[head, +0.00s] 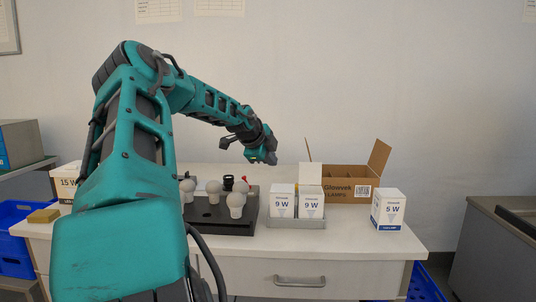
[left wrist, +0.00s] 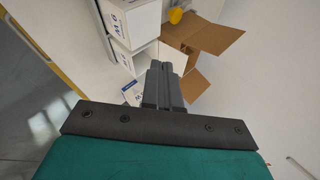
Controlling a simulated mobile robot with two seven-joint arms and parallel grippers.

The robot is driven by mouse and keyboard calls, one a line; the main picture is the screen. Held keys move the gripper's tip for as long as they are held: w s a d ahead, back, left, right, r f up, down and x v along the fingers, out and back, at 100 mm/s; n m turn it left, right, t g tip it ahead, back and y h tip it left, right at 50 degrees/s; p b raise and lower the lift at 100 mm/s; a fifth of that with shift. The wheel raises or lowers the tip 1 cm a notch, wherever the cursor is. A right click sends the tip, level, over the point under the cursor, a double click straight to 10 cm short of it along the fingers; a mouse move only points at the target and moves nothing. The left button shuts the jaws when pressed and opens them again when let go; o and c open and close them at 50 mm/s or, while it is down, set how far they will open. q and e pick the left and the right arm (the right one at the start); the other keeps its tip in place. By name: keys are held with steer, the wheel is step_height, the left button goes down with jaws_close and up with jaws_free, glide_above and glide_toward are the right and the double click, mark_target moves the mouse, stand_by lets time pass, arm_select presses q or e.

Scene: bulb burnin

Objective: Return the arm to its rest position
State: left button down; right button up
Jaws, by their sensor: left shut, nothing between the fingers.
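My left arm (head: 215,100) comes in from the left of the head view and reaches over the table. Its gripper (head: 262,157) is in the air above the table, behind and above the black bulb board and left of the open carton. In the left wrist view the two fingers (left wrist: 162,85) are together with nothing between them. My right gripper is in neither view.
The white table (head: 340,240) holds a black board (head: 205,215) with several white bulbs, two 9 W boxes (head: 283,202) in a grey tray, an open cardboard carton (head: 350,183), and a 5 W box (head: 388,210). A 15 W box (head: 67,185) stands at left, partly hidden by my arm.

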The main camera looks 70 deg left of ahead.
arm_select(q)
steer(key=shift+v, duration=0.95)
